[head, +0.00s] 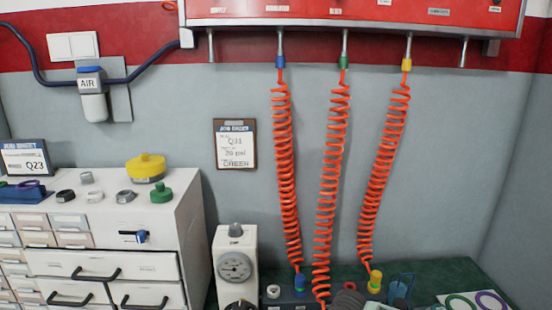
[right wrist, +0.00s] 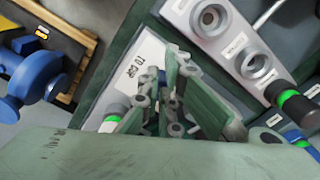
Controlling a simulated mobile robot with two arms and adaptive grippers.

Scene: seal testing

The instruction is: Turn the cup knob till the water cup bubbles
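A blue, see-through cup (head: 402,285) stands on the green bench top at the lower right of the head view. I cannot see bubbles in it at this size. A white unit with a round gauge (head: 235,267) stands left of it, with a dark round part cut off by the bottom edge. I cannot tell which part is the cup knob. My right gripper (right wrist: 176,75) shows in the right wrist view, with green-grey fingers and links over a white labelled card (right wrist: 128,66). I cannot tell whether it grips anything. My left gripper is not in view.
Several coiled orange hoses (head: 327,190) hang from the red panel (head: 350,12) to the bench. A drawer cabinet (head: 110,238) with small caps on top stands at left. The right wrist view shows a light plate with round sockets (right wrist: 225,30), black-green fittings (right wrist: 292,100) and a blue vise-like device (right wrist: 30,80).

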